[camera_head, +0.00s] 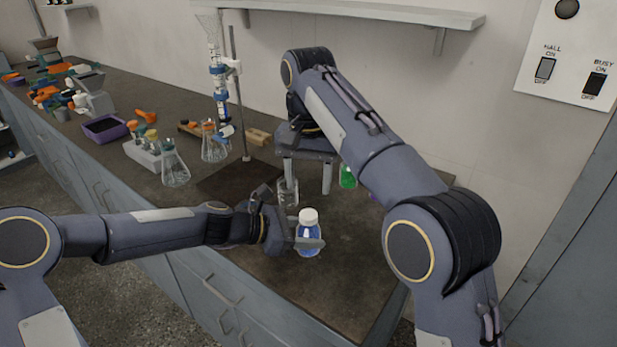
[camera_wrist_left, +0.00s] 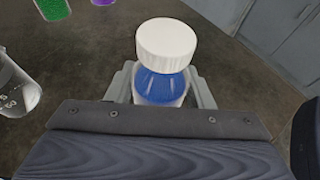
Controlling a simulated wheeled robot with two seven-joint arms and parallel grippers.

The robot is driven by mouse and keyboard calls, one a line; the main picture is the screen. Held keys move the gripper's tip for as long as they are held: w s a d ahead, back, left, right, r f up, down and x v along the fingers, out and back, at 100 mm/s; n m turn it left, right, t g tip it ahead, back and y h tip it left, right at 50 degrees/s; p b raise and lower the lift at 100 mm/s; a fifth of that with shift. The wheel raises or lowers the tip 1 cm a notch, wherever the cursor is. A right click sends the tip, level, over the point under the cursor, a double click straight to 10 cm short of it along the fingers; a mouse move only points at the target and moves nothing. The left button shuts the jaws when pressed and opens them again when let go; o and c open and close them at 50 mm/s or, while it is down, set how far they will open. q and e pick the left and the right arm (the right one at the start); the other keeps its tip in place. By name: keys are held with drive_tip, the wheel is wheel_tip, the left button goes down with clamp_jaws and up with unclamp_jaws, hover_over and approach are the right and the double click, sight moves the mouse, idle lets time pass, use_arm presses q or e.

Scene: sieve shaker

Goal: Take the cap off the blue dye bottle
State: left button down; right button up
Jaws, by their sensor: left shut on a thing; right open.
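The blue dye bottle (camera_head: 309,238) is near the front edge of the counter, upright, with its white cap (camera_head: 309,216) on top. My left gripper (camera_head: 309,243) is shut around the bottle's body. In the left wrist view the blue bottle (camera_wrist_left: 161,88) sits between the fingers, and its white cap (camera_wrist_left: 166,42) is clear above them. My right gripper (camera_head: 307,175) is open, pointing down behind the bottle. A glass beaker (camera_head: 287,192) shows by its left finger; I cannot tell whether they touch.
A green bottle (camera_head: 348,177) stands beyond the right gripper, with a purple one (camera_wrist_left: 103,2) near it. A stand with glassware (camera_head: 237,95), an Erlenmeyer flask (camera_head: 175,167) and a purple tray (camera_head: 105,129) are to the left. The counter's front right (camera_head: 355,280) is clear.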

sight(309, 214)
drive_tip(key=m, duration=2.2)
drive_tip(key=shift+f, duration=0.55)
wheel_tip(309, 214, down, 7)
drive_tip(key=shift+r, duration=0.1)
